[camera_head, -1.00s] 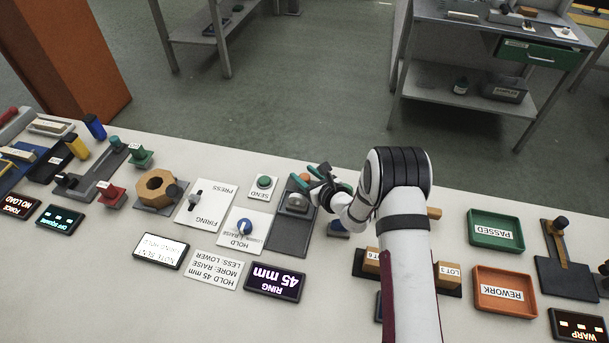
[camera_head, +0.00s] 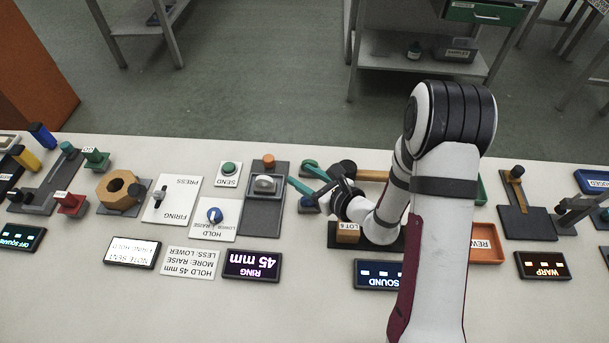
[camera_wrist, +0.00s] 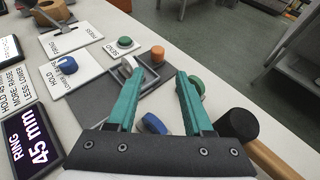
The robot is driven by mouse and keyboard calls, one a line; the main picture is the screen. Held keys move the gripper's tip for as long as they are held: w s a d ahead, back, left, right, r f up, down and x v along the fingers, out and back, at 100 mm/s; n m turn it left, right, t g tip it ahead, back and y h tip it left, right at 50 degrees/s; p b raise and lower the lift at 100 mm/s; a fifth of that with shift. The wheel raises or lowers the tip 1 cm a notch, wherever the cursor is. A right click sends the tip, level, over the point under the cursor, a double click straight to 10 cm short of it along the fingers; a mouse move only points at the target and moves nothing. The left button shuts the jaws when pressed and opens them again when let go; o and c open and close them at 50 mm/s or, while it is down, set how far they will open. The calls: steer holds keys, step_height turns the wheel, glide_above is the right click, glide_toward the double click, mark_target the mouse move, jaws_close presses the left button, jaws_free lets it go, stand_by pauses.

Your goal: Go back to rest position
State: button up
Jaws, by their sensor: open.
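My gripper (camera_head: 297,176) has teal fingers and stands in the middle of the table, just right of the dark grey plate (camera_head: 262,216) that bears a grey knob (camera_head: 265,184) and an orange button (camera_head: 268,160). In the wrist view my gripper (camera_wrist: 160,80) is open, with its two fingers apart and nothing between them. A blue knob (camera_wrist: 153,123) and a green knob (camera_wrist: 196,84) show below and beside the fingers. My arm hides part of the table to the right.
A black-headed mallet (camera_wrist: 238,124) lies close to the right finger. The LOT 4 block (camera_head: 347,233) stands below my wrist. The orange REWORK tray (camera_head: 486,243) is partly behind my arm. The white SEND panel (camera_head: 229,174) and HOLD panel (camera_head: 219,219) lie left.

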stand_by(0.3)
steer(key=s+a+r+n+g+y, duration=0.2)
steer(key=s+a+r+n+g, duration=0.1)
steer(key=s+r+n+g, duration=0.25)
steer(key=s+a+r+n+g+y, duration=0.2)
steer(key=s+a+r+n, duration=0.1)
steer(key=s+r+n, duration=0.4)
steer(key=s+d+r+n+g+h, duration=0.1)
steer(key=s+d+n+g+h, duration=0.15)
steer(key=s, duration=0.35)
steer(key=s+d+r+n+g+h, duration=0.1)
steer(key=s+d+n+h, duration=0.2)
steer(key=s, duration=0.4)
steer(key=s+d+n+h, duration=0.1)
steer(key=s+d+h, duration=0.1)
steer(key=d, duration=0.3)
steer(key=s+d+n+t+h, duration=0.1)
steer(key=s+d+n+h, duration=0.1)
steer(key=d+h, duration=0.2)
steer(key=shift+d+f, duration=0.35)
steer(key=shift+d, duration=0.5)
